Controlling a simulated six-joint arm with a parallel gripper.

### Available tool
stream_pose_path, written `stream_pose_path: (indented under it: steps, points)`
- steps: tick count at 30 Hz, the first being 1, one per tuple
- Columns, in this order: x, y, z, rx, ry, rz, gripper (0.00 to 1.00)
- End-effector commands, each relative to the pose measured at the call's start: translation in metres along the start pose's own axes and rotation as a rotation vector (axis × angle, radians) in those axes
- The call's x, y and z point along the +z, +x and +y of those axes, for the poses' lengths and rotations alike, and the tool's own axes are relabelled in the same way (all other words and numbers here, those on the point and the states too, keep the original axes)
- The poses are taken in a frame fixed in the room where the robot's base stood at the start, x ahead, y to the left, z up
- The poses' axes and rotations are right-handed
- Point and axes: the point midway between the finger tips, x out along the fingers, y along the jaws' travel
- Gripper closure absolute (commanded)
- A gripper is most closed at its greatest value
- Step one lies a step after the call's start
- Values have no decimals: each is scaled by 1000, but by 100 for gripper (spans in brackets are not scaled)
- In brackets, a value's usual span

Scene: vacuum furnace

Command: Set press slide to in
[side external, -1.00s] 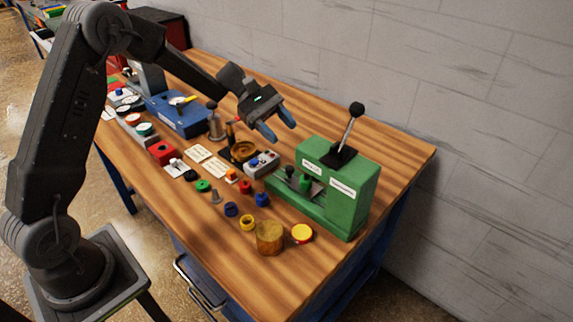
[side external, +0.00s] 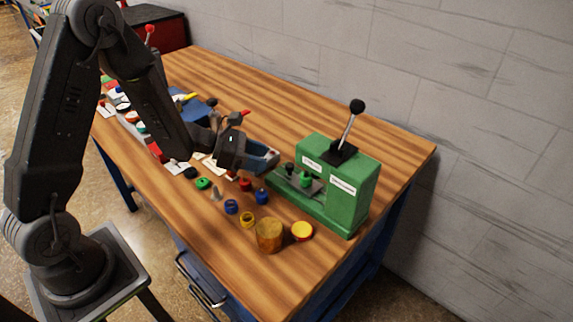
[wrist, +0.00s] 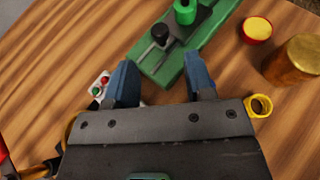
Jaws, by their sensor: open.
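The green press (side external: 345,190) stands at the right of the bench, with a black-knobbed lever (side external: 355,112) on top. On its low base is a slide plate (side external: 298,183) with a small black knob (side external: 289,168) and a green cylinder (side external: 305,180). The black knob (wrist: 160,33) also shows in the wrist view, ahead of the fingertips, with the green cylinder (wrist: 185,12) beyond. My gripper (side external: 270,157) is low at the left end of the press base.
A brown jar (side external: 269,236), a yellow-topped red cap (side external: 302,231) and a yellow ring (side external: 247,220) stand in front of the press. Several small coloured parts lie left of it. A small box with buttons (wrist: 98,84) is beside the left finger.

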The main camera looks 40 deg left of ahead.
Motion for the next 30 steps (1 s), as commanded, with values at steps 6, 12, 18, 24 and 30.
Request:
stream_pose_path:
  steps: [6, 12, 18, 24, 30]
  points:
    - [0, 45, -1, -4, 1, 0, 51]
    - [0, 68, 0, -1, 1, 0, 51]
    - [0, 76, 0, 0, 0, 0, 51]
    - [0, 76, 0, 0, 0, -1, 51]
    - [0, 76, 0, 0, 0, -1, 69]
